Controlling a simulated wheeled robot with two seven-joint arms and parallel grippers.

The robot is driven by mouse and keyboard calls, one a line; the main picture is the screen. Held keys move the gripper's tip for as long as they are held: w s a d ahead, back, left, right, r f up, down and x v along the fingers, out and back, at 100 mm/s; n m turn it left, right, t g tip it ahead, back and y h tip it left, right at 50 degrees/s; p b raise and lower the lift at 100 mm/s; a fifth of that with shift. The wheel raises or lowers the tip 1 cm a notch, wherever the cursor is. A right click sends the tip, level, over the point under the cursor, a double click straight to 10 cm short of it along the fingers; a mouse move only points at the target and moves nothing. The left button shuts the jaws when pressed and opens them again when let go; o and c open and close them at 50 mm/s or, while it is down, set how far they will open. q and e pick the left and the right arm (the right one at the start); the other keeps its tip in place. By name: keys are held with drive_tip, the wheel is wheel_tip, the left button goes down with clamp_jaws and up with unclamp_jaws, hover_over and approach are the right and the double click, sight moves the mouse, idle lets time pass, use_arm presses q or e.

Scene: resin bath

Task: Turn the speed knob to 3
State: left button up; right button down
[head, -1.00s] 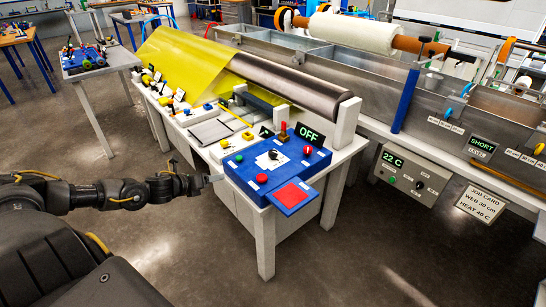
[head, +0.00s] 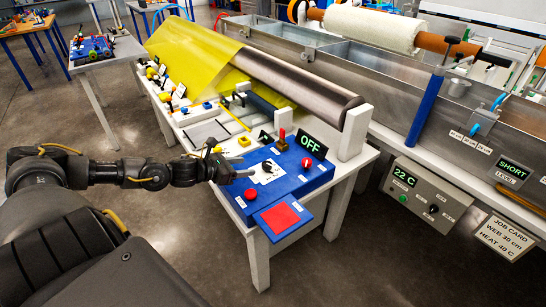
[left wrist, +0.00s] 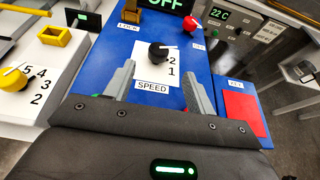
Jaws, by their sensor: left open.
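The speed knob (left wrist: 158,53) is a small black knob on a white dial plate (left wrist: 150,74) marked SPEED, on a blue control box. The numerals 2 and 1 show beside it; a small pointer sticks out toward the right, and its exact number is hard to tell. The knob also shows in the head view (head: 267,166). My left gripper (left wrist: 160,76) is open, its two fingers on either side of the dial plate, with nothing between them. The knob lies just beyond the fingertips, apart from them. My right gripper is in no view.
The box carries a display reading OFF (head: 311,145), a red knob (head: 307,162), a red button (head: 251,194) and a red pad (head: 282,216). A roller (head: 300,85) stands behind.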

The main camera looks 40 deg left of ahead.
sight(266, 164)
use_arm(q)
drive_tip(key=shift+w+d, duration=0.15)
drive_tip(key=shift+w, duration=0.2)
drive_tip(key=shift+w+f, duration=0.15)
drive_tip(key=shift+w, duration=0.1)
drive_tip(key=p+x, duration=0.1)
drive_tip(key=x, duration=0.7)
drive_tip(key=shift+w+f, duration=0.15)
drive_tip(key=shift+w, duration=0.25)
drive_tip(key=shift+w+d+f, duration=0.1)
drive_tip(key=shift+w+f, duration=0.05)
drive_tip(key=shift+w, duration=0.05)
drive_tip(key=c, duration=1)
drive_tip(key=shift+o, duration=0.2)
drive_tip(key=shift+y, duration=0.3)
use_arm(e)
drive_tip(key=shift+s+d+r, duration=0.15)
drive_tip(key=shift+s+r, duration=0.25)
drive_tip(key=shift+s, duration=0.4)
